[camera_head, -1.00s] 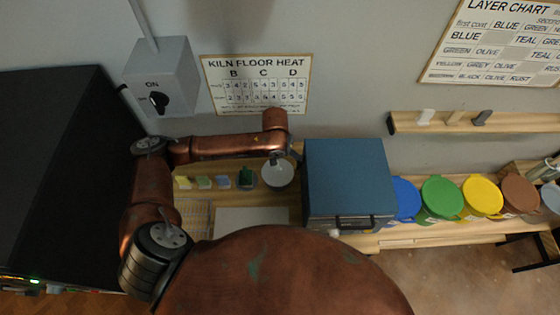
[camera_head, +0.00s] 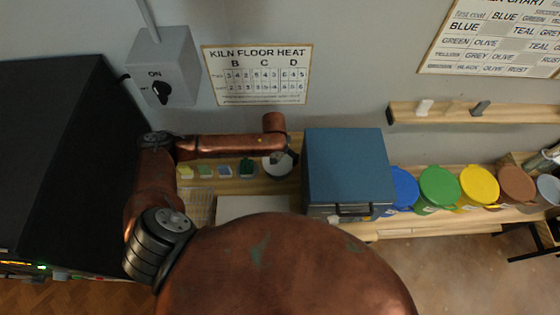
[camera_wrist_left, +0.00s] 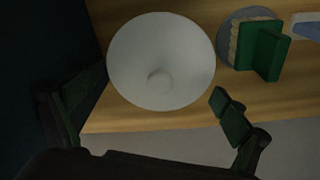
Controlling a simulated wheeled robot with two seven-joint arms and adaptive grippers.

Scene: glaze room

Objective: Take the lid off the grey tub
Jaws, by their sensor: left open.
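The grey tub (camera_head: 549,188) stands at the far right end of the row of coloured tubs in the head view, partly cut off by the picture edge. Its top looks pale blue-grey and covered. My left gripper (camera_head: 283,157) is far to its left, over a white round dish-like thing (camera_head: 279,167) on the bench. In the left wrist view the open left gripper (camera_wrist_left: 152,108) has the white round thing (camera_wrist_left: 160,60) beyond its fingers, with a small round knob or hollow at its centre. Nothing shows between the fingertips. My right gripper is not in view.
A blue box (camera_head: 347,170) stands between my left arm and the tubs. Blue (camera_head: 403,188), green (camera_head: 439,187), yellow (camera_head: 479,185) and brown (camera_head: 517,184) tubs line the bench. A shelf (camera_head: 450,112) hangs above.

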